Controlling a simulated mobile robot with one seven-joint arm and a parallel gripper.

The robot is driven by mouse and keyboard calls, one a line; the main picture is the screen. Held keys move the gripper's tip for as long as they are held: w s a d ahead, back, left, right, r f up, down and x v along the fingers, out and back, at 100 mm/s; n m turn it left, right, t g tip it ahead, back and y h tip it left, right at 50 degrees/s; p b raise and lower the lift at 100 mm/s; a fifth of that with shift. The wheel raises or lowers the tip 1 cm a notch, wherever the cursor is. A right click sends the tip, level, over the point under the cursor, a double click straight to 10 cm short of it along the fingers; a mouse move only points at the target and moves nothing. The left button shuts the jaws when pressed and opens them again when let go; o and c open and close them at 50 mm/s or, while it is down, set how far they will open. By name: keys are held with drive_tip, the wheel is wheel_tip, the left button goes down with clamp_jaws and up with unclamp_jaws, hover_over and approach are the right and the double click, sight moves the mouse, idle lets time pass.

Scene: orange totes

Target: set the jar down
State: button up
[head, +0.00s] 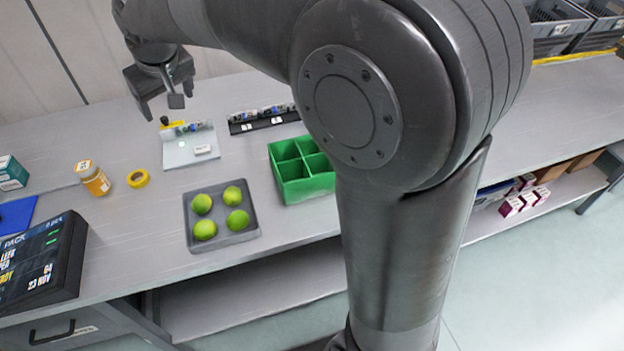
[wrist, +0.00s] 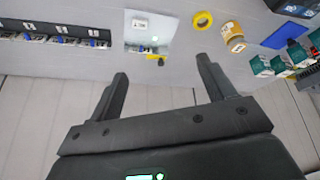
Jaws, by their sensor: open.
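The jar (head: 92,178) has a yellow-orange body and stands upright on the grey bench at the left in the head view. It also shows in the wrist view (wrist: 232,36), near the top right. My gripper (head: 162,108) is open and empty, raised above the back of the bench. In the wrist view its two fingers (wrist: 160,75) are spread with nothing between them. The jar is apart from the fingers, beyond the right one in that view.
A yellow tape roll (head: 138,178) lies beside the jar. A grey tray (head: 222,240) with several green limes, a green divided bin (head: 305,190), a white board (head: 178,154) and a dark screen unit (head: 42,262) are on the bench. A teal box (head: 12,174) stands at far left.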

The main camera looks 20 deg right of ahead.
drive_tip(key=s+d+r+m+h, duration=0.1)
drive_tip(key=s+d+m, duration=0.2)
drive_tip(key=s+d, duration=1.2)
drive_tip(key=s+d+f+m+t, duration=0.1)
drive_tip(key=s+d+f+m, duration=0.1)
drive_tip(key=s+d+f, duration=0.3)
drive_tip(key=s+d, duration=0.3)
drive_tip(key=s, duration=0.3)
drive_tip(key=shift+s+f+m+h, duration=0.2)
drive_tip(key=shift+s+m+h, duration=0.2)
